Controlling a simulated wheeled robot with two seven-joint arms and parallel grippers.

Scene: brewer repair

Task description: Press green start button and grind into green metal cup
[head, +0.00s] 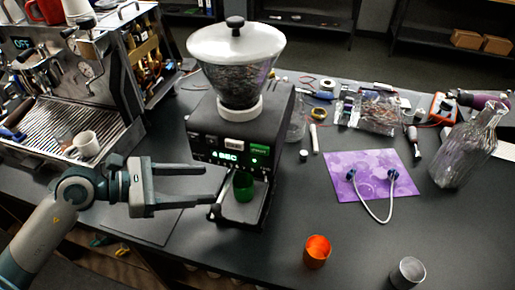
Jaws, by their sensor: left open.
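The black grinder (240,130) stands mid-table with a clear, white-lidded hopper (237,65) full of dark contents. Its front panel has a lit green display (227,156) and a green button (260,149) at the panel's right. The green metal cup (243,187) sits upright on the grinder's tray, under the panel. My left gripper (205,185) is open and empty, its fingers pointing right toward the grinder's front left, near the tray. I cannot tell whether a finger touches the grinder. My right gripper does not show clearly.
An espresso machine (70,75) with a white cup (86,143) stands at left. An orange cup (316,251) and a grey metal cup (408,272) stand near the front edge. A purple mat (350,165) bears a cable. A clear jug (467,145) stands at right.

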